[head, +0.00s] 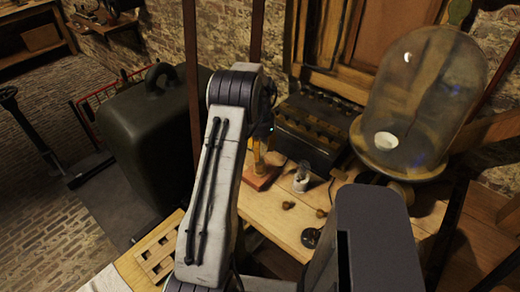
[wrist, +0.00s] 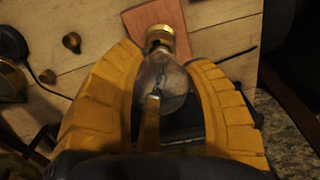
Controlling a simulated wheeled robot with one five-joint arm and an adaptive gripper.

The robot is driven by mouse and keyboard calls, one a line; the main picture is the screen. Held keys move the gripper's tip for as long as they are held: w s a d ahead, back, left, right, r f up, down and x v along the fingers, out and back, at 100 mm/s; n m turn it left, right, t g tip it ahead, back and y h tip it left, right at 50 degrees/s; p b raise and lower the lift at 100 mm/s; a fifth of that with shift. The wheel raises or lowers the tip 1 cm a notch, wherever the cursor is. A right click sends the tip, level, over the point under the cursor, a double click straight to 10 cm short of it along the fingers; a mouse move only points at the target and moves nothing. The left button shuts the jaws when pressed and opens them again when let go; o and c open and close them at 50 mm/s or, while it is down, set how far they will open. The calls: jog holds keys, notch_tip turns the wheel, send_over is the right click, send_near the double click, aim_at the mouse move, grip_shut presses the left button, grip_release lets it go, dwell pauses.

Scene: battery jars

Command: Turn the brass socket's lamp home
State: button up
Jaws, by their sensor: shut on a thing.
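My gripper (wrist: 163,64) has its yellow fingers on both sides of a clear glass lamp (wrist: 160,82) and is shut on it. The lamp's neck end meets the brass socket (wrist: 160,36), which sits on a reddish wooden base (wrist: 152,17). Whether the lamp is fully seated in the socket cannot be told. In the head view, my gripper (head: 255,155) points down over the wooden base (head: 262,180) on the bench. The lamp and socket are mostly hidden there by the fingers and my arm.
A small glass jar (head: 301,180) stands right of the base. Small brass knobs (head: 288,205) and a black disc (head: 311,238) lie nearer. A black battery box (head: 312,132) and a large glass dome (head: 425,95) stand behind and right. A dark green case (head: 150,130) stands left.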

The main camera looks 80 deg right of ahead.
jog(key=m+b, duration=0.1)
jog(key=m, duration=0.2)
jog(key=shift+f, duration=0.1)
jog(key=shift+m, duration=1.7)
jog(key=o, duration=1.4)
jog(key=shift+c, duration=0.2)
jog(key=shift+b, duration=0.3)
jog(key=n, duration=0.6)
